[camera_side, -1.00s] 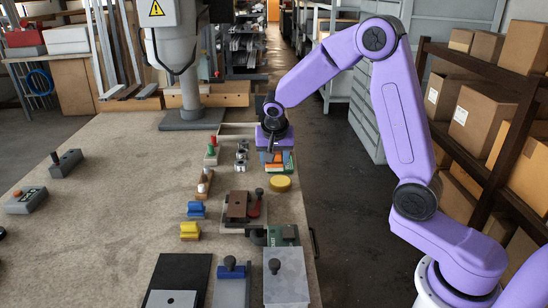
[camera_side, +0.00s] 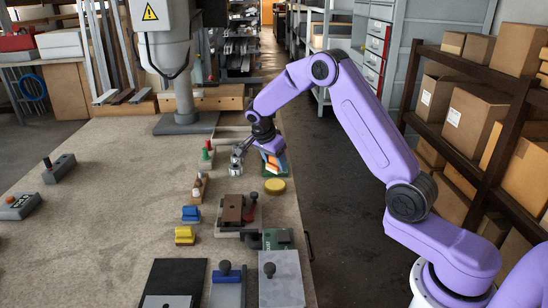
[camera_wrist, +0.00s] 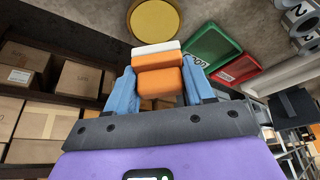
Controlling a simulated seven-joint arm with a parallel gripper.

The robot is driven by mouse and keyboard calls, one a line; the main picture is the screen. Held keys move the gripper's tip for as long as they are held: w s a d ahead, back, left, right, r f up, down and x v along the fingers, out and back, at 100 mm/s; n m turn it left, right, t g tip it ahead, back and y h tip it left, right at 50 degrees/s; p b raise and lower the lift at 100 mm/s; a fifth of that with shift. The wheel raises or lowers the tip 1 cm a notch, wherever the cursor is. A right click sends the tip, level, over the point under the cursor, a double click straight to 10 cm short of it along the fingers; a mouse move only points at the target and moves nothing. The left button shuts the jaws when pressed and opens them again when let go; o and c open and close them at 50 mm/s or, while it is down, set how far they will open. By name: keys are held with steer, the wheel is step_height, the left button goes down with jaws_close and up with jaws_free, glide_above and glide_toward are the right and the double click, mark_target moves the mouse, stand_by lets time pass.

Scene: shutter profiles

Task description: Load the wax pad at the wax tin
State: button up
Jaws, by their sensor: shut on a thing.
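My gripper (camera_wrist: 158,88) is shut on an orange and white block, the pad (camera_wrist: 158,75), with a blue finger on each side of it. The pad's white layer is at its far end. In the side view, the pad (camera_side: 276,167) is near the green tray, partly hidden by my gripper. A round yellow disc-shaped thing, apparently the wax tin (camera_side: 275,186), lies on the bench just in front of the pad. In the wrist view the tin (camera_wrist: 155,20) shows beyond the pad's white end, with no visible contact.
A green tray (camera_wrist: 212,48) and a red tray (camera_wrist: 238,69) lie beside the tin. Grey metal cylinders (camera_wrist: 302,24) stand nearby. A brown block fixture (camera_side: 231,208) with a red-handled lever (camera_side: 252,206) is in front. The left of the bench is mostly open.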

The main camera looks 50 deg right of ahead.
mark_target(273, 171)
steer(key=shift+f, duration=2.25)
steer(key=shift+f, duration=0.6)
stand_by(0.5)
steer(key=shift+r, duration=3.55)
